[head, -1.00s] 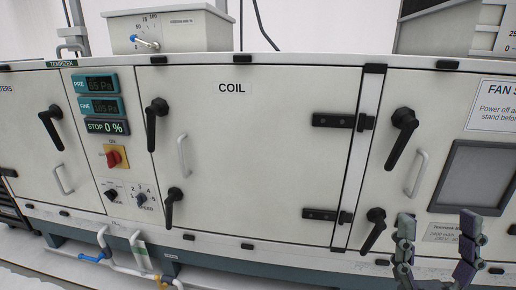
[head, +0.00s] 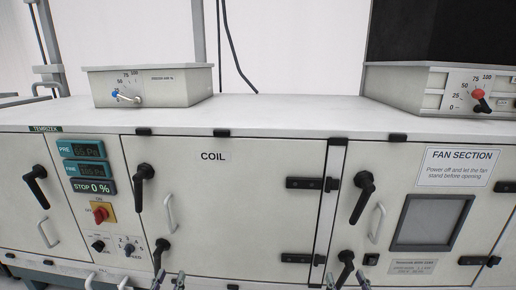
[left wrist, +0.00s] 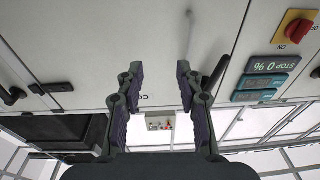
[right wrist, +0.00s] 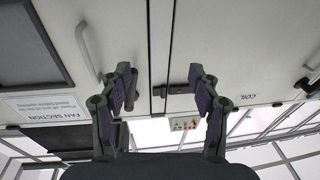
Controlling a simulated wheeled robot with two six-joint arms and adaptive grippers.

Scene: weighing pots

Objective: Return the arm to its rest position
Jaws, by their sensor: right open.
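My left gripper (head: 168,281) shows only its fingertips at the bottom edge of the head view, below the COIL door. In the left wrist view its two fingers (left wrist: 160,72) stand apart with nothing between them. My right gripper (head: 346,281) likewise shows only its tips at the bottom edge, further right. In the right wrist view its fingers (right wrist: 160,76) are spread and empty. Both grippers appear clear of the cabinet handles. The rest of both arms is outside the head view.
A large pale cabinet fills the front, with a COIL door (head: 235,205) and a fan section door (head: 400,240). Black handles (head: 362,197) stick out. A display panel reading STOP 0 % (head: 93,187) sits above a red switch (head: 101,214). Two dial boxes (head: 150,86) (head: 440,90) stand on top.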

